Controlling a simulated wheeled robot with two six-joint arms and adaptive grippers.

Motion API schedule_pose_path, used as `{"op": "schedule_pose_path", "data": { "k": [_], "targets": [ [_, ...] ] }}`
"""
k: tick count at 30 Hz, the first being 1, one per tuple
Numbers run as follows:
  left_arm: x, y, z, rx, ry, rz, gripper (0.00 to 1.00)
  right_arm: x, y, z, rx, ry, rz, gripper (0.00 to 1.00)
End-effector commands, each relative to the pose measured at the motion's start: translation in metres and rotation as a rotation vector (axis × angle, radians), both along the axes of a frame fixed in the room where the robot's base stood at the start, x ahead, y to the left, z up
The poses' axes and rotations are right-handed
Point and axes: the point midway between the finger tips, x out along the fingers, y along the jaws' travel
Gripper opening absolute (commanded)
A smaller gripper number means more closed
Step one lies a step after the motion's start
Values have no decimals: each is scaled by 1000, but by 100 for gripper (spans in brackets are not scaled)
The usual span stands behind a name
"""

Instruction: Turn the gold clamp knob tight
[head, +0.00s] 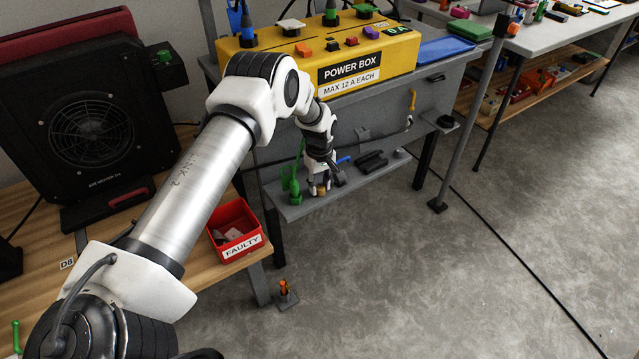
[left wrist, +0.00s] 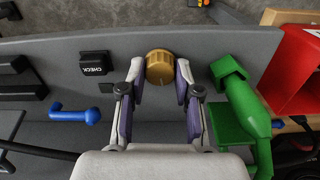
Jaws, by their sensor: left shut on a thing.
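The gold clamp knob (left wrist: 160,67) is a ribbed round knob on the grey shelf, in the middle of the left wrist view. In the head view the knob (head: 322,190) shows small below my left gripper (head: 325,182). In the left wrist view my left gripper (left wrist: 160,75) has one finger on each side of the knob and is shut on it. A green clamp-like part (left wrist: 246,108) stands just right of the gripper in the left wrist view; it also shows in the head view (head: 290,183). My right gripper is not in view.
A blue lever (left wrist: 75,113) and a black CHECK block (left wrist: 97,64) sit left of the gripper in the left wrist view. A red FAULTY bin (head: 236,228) stands on the wooden bench. The yellow power box (head: 340,62) is above the shelf. The floor at right is clear.

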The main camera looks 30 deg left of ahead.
Motion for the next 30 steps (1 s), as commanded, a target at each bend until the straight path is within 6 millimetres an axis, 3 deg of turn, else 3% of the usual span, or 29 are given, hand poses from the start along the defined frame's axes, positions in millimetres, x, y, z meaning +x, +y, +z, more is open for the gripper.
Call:
{"op": "schedule_pose_path", "data": {
  "k": [30],
  "targets": [
    [-1,-1,-3,-2,3,-962,0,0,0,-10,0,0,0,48]
  ]
}}
